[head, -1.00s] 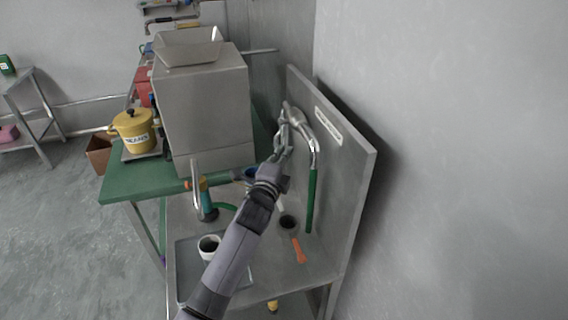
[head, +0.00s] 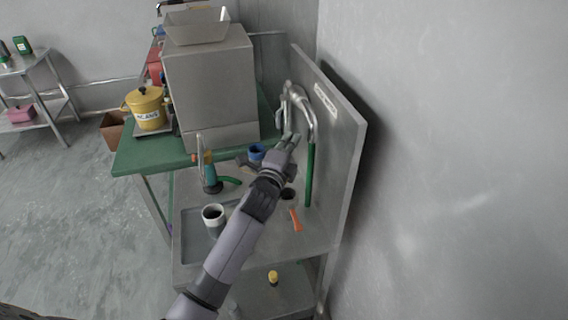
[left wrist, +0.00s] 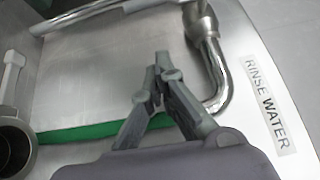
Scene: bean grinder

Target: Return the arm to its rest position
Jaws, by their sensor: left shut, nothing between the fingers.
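My left gripper (head: 288,140) is at the end of the arm that reaches over the metal sink table in the head view. I cannot tell how small the gap to the tap is. My right gripper is not in view.
A white cup (head: 213,214) stands on the sink table (head: 285,255). A tool with an orange handle (head: 295,219) lies near the tap. The grinder (head: 212,90) and a yellow pot (head: 146,105) stand on the green table. A splash panel (head: 338,150) rises at right.

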